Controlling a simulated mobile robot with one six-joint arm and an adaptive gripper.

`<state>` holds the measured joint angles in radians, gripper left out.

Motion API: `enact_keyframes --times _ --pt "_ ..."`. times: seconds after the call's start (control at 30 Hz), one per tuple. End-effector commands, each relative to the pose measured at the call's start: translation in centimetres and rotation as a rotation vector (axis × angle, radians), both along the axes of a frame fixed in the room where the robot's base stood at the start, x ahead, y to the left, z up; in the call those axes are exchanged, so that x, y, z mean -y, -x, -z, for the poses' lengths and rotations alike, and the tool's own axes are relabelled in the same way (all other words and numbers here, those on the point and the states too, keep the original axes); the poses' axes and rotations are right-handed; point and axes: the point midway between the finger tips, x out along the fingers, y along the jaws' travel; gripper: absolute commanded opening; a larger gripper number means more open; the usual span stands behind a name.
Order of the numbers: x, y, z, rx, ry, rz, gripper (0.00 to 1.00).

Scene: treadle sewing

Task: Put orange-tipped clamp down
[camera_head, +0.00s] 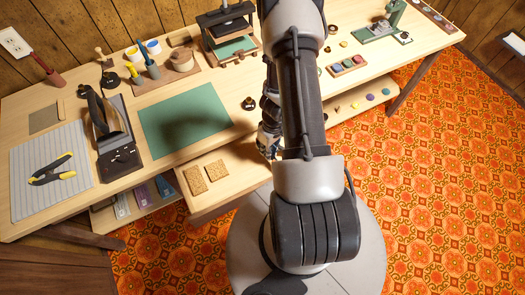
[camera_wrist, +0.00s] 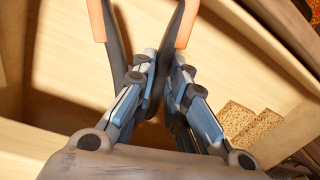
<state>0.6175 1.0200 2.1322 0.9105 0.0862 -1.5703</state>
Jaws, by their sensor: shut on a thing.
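The orange-tipped clamp (camera_wrist: 117,50) has dark arms ending in orange tips that spread apart toward the top edge of the wrist view. My gripper (camera_wrist: 162,72) is shut on its dark middle part, between blue-grey fingers. In the head view my gripper (camera_head: 268,140) is mostly hidden behind my arm, near the table's front edge by the open drawer. I cannot make out the held clamp there. Pale wood lies below the clamp in the wrist view; I see no clear contact with it.
The open drawer (camera_head: 228,190) holds two tan textured squares (camera_head: 205,176). A green mat (camera_head: 185,118) lies bare on the table. A yellow-and-black clamp (camera_head: 50,170) rests on a grey ribbed mat (camera_head: 28,205) at left, beside a dark iron-like tool (camera_head: 112,125).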

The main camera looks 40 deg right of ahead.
Motion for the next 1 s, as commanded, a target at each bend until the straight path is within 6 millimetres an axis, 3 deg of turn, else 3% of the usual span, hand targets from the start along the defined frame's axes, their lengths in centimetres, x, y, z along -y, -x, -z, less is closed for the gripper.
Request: enact_keyframes --times 0.03,0.13,0.43,0.63,0.73,0.83,1.0 --pt "0.0 0.0 1.7 0.0 0.0 0.001 0.0" --pt "0.0 0.0 3.0 0.0 -0.001 0.0 0.0" --pt "0.3 -1.2 2.0 0.0 -0.001 -0.002 0.0" --pt "0.7 -3.2 1.8 0.003 -0.001 -0.006 0.0" --pt "0.9 -4.0 2.0 0.001 0.0 -0.004 0.0" --pt "0.9 -3.9 3.5 -0.001 -0.001 0.0 0.0" --pt "0.9 -3.9 3.6 0.001 0.0 -0.001 0.0"
